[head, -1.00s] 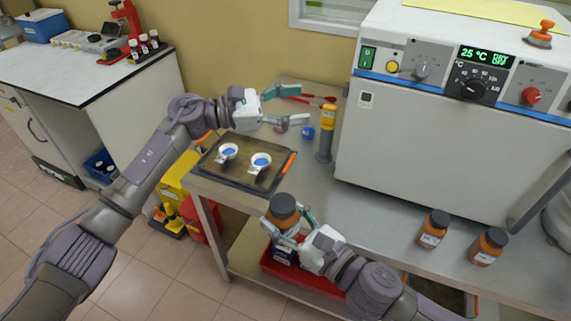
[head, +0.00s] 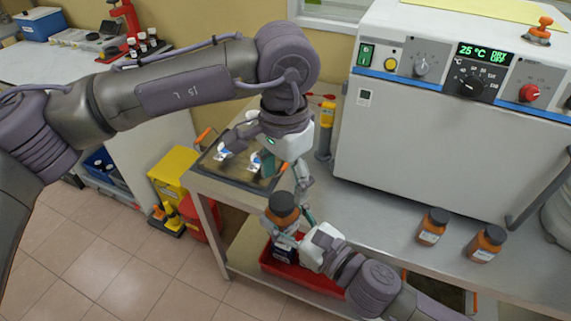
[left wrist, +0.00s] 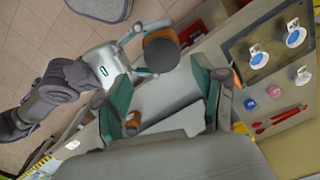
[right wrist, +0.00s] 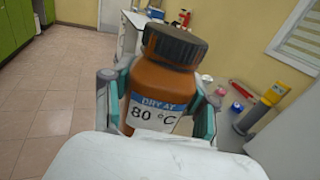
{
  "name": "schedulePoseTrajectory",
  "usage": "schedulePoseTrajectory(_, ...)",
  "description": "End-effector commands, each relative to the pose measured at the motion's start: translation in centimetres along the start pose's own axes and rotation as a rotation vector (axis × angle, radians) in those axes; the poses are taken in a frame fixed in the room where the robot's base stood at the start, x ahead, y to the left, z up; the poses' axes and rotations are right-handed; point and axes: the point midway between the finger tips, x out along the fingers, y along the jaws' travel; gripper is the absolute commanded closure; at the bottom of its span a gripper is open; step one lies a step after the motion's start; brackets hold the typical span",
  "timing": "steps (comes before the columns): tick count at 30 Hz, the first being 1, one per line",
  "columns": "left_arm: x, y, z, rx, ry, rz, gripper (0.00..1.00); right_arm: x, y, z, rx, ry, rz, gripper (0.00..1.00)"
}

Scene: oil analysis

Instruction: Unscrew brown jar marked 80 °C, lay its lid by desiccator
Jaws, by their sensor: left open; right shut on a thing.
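The brown jar (head: 280,222) with a dark lid (head: 283,205) is upright in my right gripper (head: 287,238), held over the bench's front edge. In the right wrist view the jar (right wrist: 160,88) has a label reading "DRY AT 80 °C", and its lid (right wrist: 175,45) is on. The right fingers are shut around the jar body. My left gripper (head: 302,190) points down just above and behind the jar. In the left wrist view its fingers (left wrist: 163,75) are open and empty, with the jar's lid (left wrist: 161,54) beyond them, apart from them. I cannot make out the desiccator for certain.
Two more brown jars (head: 433,227) (head: 487,244) stand on the bench before the oven (head: 440,140), which reads 25 °C. A dark tray (head: 205,168) with small dishes lies at left. A grey rounded vessel (head: 558,215) is cut off at right. A red bin (head: 300,275) sits below.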

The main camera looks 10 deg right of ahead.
Motion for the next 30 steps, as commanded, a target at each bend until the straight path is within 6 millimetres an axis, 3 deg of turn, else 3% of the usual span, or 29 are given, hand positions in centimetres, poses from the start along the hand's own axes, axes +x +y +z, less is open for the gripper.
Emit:
schedulePoseTrajectory(9, 4.2, 0.1, 0.0, -0.003, 0.0, 0.004, 0.3, 0.0, 0.0, 0.1, 0.0, -0.002, 0.0, 1.0)
schedulePoseTrajectory(20, 4.8, 0.0, 0.0, -0.004, 0.002, 0.003, 0.3, 0.0, 0.0, 0.1, 0.0, -0.002, 0.0, 1.0)
schedulePoseTrajectory(30, 4.8, 0.2, 0.0, -0.001, 0.002, 0.006, 0.83, 0.0, 0.0, 0.1, 0.0, -0.002, 0.0, 1.0)
